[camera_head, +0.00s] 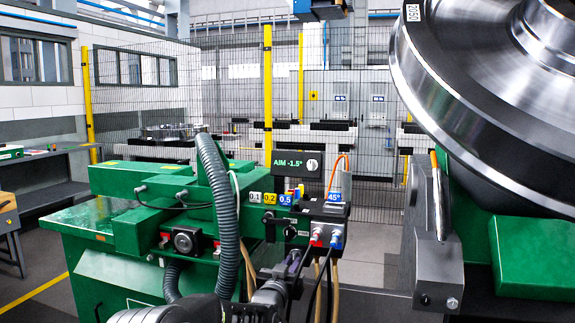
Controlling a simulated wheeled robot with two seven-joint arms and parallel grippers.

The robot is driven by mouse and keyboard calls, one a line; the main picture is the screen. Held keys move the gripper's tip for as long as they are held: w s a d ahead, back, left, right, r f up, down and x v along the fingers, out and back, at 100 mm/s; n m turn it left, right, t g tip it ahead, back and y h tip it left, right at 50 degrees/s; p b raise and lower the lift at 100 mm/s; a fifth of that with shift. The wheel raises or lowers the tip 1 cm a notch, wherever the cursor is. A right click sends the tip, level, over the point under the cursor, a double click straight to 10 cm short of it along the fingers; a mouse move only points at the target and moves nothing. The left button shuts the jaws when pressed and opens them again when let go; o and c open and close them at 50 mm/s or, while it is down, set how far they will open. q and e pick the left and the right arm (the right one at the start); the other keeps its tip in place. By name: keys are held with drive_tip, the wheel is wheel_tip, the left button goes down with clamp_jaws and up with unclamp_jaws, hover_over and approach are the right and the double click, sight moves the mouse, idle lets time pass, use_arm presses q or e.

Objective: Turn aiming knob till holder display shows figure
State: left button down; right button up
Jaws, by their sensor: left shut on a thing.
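The holder display (297,163) is a black box above the green machine, reading "AIM -1.5°" in green, with a round white dial mark at its right. My left gripper (293,257) comes up from the bottom, in front of the black holder block (325,211), just below a small dark round knob (290,233). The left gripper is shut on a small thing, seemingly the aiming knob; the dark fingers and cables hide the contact. My right gripper is not in view.
The large steel rail wheel (455,105) fills the upper right. A thick grey hose (222,210) hangs left of my gripper. Labels 0.1, 0.2, 0.5 and 45° sit above. A mesh fence stands behind.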

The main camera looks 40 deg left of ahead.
use_arm(q)
drive_tip(key=shift+m+b, duration=1.2)
drive_tip(key=shift+m, duration=1.1)
drive_tip(key=m+b, duration=0.1)
drive_tip(key=m, duration=0.3)
drive_tip(key=shift+b, duration=0.4)
drive_tip(key=c, duration=1.3)
unclamp_jaws()
